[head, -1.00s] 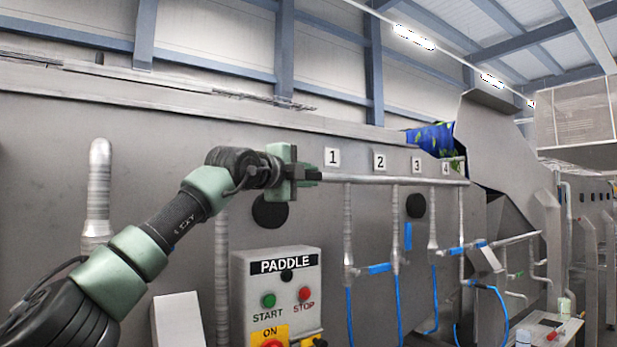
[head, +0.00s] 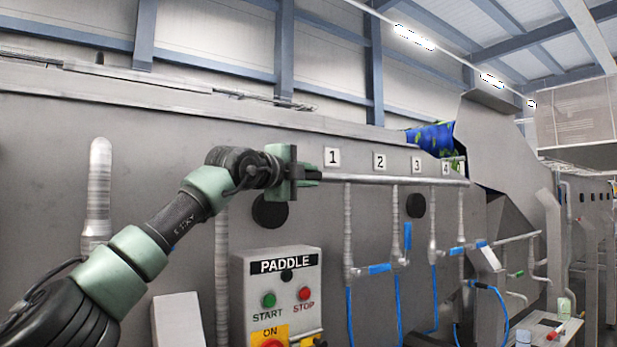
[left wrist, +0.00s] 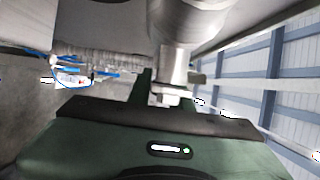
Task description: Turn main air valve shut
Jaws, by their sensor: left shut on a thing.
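My left gripper (head: 308,177) is at the left end of the horizontal air pipe (head: 400,181), just left of and below the number 1 plate. It is shut on the main air valve, which the fingers and gripper body mostly hide in the head view. In the left wrist view, my left gripper (left wrist: 165,92) closes at a small metal part below a thick bright metal pipe fitting (left wrist: 185,35). The handle's angle cannot be made out. My right gripper is not in view.
Branch pipes with blue valve handles (head: 380,268) and blue hoses hang below the air pipe. A PADDLE control box (head: 240,290) with START and STOP buttons stands below my gripper. A vertical pipe (head: 98,195) stands at left. The steel tank wall (head: 150,130) is close behind.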

